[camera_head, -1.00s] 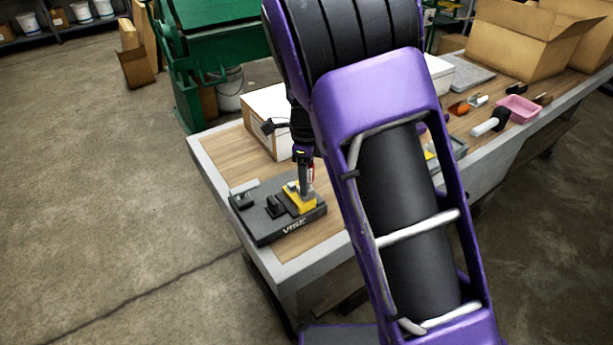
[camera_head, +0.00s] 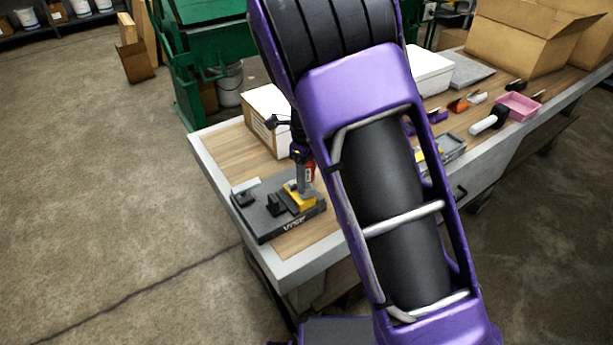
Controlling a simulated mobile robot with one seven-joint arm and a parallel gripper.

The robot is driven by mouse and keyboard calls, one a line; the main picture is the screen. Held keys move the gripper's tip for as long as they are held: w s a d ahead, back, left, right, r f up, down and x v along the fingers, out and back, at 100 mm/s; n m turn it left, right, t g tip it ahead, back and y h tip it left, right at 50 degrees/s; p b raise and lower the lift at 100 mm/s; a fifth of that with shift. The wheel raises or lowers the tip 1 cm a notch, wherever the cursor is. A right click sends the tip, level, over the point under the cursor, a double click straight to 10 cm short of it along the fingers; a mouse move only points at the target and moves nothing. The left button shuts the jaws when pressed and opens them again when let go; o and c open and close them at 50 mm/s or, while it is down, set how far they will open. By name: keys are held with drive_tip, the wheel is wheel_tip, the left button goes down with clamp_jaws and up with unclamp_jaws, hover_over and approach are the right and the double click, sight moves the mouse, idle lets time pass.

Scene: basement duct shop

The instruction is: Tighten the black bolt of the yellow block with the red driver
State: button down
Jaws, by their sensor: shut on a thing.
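The yellow block (camera_head: 302,201) sits in the dark grey vise (camera_head: 270,228) on the near left end of the workbench. My gripper (camera_head: 304,179) points down right above the block, partly hidden by my own arm. It is shut on the red driver (camera_head: 309,172), whose red handle shows beside the grey finger. The driver's tip and the black bolt are hidden or too small to make out, so I cannot tell whether they touch.
A white box (camera_head: 266,118) stands just behind the vise. To the right are a grey tray (camera_head: 452,147), a pink bin (camera_head: 518,106), loose tools and open cardboard boxes (camera_head: 530,40). A green machine (camera_head: 205,70) stands behind the bench. The bench's left edge is close to the vise.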

drive_tip(key=m, duration=0.3)
drive_tip(key=shift+m, duration=0.3)
drive_tip(key=m, duration=0.3)
idle(0.4)
drive_tip(key=shift+a+m, duration=0.1)
drive_tip(key=shift+m, duration=1.8)
